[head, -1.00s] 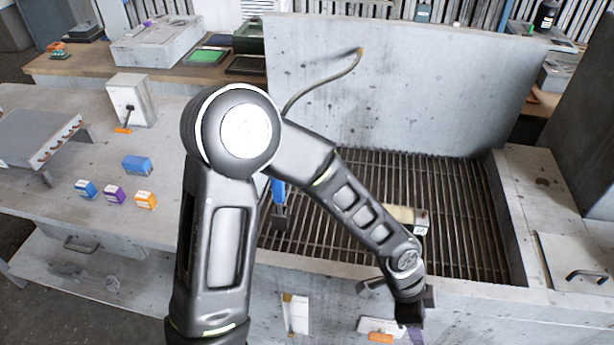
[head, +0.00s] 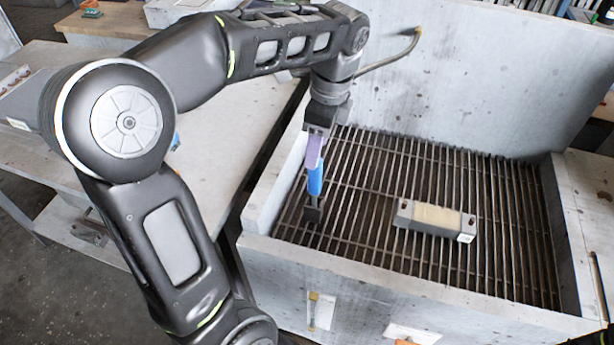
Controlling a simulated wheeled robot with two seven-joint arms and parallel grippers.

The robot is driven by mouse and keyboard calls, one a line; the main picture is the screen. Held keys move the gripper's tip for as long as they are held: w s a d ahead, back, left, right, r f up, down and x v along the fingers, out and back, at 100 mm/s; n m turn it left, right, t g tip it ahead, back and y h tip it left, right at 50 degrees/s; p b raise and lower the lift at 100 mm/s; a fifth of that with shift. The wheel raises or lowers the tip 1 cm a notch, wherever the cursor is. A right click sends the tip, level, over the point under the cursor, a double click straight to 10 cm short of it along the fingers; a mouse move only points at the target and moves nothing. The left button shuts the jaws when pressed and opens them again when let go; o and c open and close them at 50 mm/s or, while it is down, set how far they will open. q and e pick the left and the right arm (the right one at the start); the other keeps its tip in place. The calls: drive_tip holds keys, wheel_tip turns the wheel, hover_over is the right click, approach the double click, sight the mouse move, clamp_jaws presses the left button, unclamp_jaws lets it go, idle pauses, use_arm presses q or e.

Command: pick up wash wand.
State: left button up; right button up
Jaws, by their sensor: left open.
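The wash wand appears to be the upright tool with a blue handle (head: 315,180) and a dark block at its lower end, near the left wall of the grated basin. My left gripper (head: 315,158) points down at the top of the blue handle. Its purple-tinted fingers overlap the upper handle in this view. The jaws are open; whether they touch the handle cannot be told. My right gripper is not in view.
The basin has a slatted grate (head: 375,205) and raised walls. A grey block with a beige top (head: 435,219) lies on the grate. A bent pipe (head: 392,57) sticks out in front of the back panel (head: 470,80). A workbench (head: 225,120) stands left.

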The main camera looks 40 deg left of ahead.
sight(315, 177)
use_arm(q)
drive_tip(key=shift+d, duration=0.25)
drive_tip(key=shift+a+f, duration=0.2)
drive_tip(key=shift+f, duration=1.1)
drive_tip(key=shift+a+f+p, duration=0.2)
drive_tip(key=shift+f+p, duration=0.2)
drive_tip(key=shift+f, duration=0.9)
drive_tip(key=shift+a+f+p, duration=0.2)
drive_tip(key=shift+f+p, duration=0.15)
drive_tip(key=shift+f, duration=0.95)
drive_tip(key=shift+s, duration=0.1)
clamp_jaws()
